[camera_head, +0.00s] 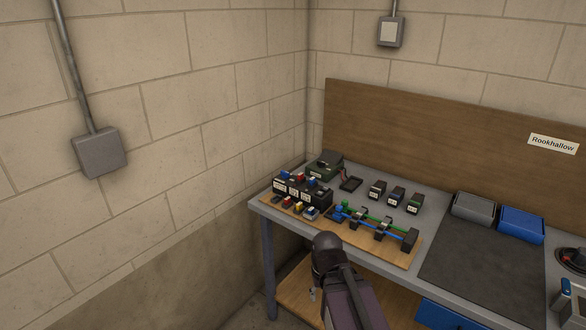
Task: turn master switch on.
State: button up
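I cannot pick out the master switch for certain. A round black item with a red part (571,258) sits at the right edge of the workbench and is partly cut off by the picture's edge; it may be a switch, but its setting is not readable. My arm rises at the bottom middle, in front of the bench's front edge. Its fingers do not show, so I cannot see what my gripper does.
The grey workbench (262,204) bears a wooden board with blue and green tubes (368,218), small labelled black blocks, a dark mat (480,275), and grey (474,207) and blue bins (521,224). A brown backboard (430,135) stands behind. Wall boxes hang left (99,153) and above (390,32).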

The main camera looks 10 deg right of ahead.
aim_at(284, 175)
jog(key=z, duration=0.4)
jog(key=i, duration=0.5)
jog(key=z, duration=0.35)
